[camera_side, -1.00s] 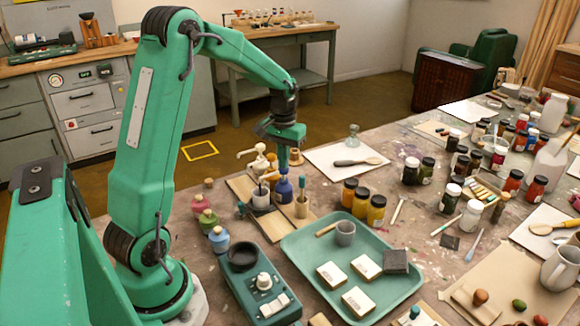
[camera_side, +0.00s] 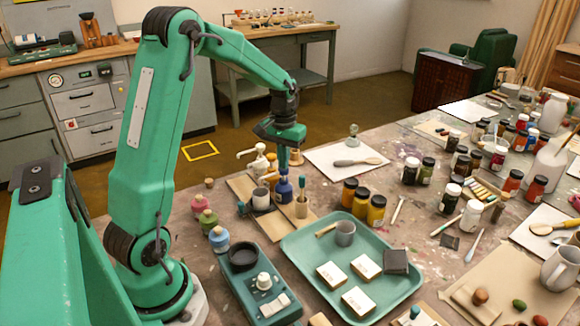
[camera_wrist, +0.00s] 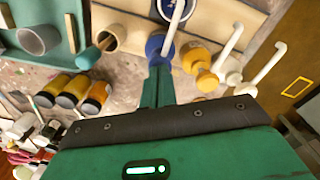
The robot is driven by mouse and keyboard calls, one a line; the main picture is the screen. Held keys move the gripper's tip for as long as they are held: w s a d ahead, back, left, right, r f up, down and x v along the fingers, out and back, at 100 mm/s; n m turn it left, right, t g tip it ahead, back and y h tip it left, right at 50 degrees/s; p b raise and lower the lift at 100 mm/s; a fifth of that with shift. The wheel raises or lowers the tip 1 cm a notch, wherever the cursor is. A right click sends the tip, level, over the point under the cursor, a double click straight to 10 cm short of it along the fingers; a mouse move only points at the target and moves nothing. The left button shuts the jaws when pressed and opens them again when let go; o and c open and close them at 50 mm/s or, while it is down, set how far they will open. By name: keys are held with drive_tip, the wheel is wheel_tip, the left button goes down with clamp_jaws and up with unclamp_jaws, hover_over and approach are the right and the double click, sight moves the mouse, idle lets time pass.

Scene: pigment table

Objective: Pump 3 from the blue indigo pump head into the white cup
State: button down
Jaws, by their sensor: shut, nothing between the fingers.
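The blue indigo pump bottle (camera_side: 284,191) stands upright on the table; it also shows in the wrist view (camera_wrist: 155,46). My gripper (camera_side: 283,166) is shut and empty, pointing down directly over the blue pump head. In the wrist view its fingertips (camera_wrist: 157,72) hide the top of the head, so I cannot tell whether they touch it or how far it is pressed. The white cup (camera_side: 261,202) stands just left of the blue bottle. In the wrist view the pump's pale spout (camera_wrist: 176,17) reaches over the cup, whose contents I cannot make out.
A yellow pump (camera_wrist: 196,57) and a white pump (camera_side: 252,152) stand close behind the blue one. A wooden holder with a teal-handled tool (camera_side: 301,205) is just right. A green tray (camera_side: 300,262) and amber jars (camera_side: 361,202) lie nearer and to the right.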

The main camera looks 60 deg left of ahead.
drive_tip(key=shift+r, duration=1.05)
drive_tip(key=shift+r, duration=0.1)
wheel_tip(320, 180, up, 6)
drive_tip(key=shift+f, duration=0.1)
idle(0.8)
drive_tip(key=s+d+r+m+t, duration=0.1)
drive_tip(key=s+d+r+m, duration=0.1)
drive_tip(key=s+d+r, duration=0.3)
drive_tip(key=s+d+r+m+t, duration=0.1)
drive_tip(key=s+d+t, duration=0.15)
drive_tip(key=d, duration=0.45)
drive_tip(key=s+d+f+m+t, duration=0.1)
drive_tip(key=s+d+m+t, duration=0.1)
drive_tip(key=s+d, duration=0.5)
drive_tip(key=s+m, duration=0.1)
drive_tip(key=s, duration=0.2)
drive_tip(key=shift+d, duration=0.25)
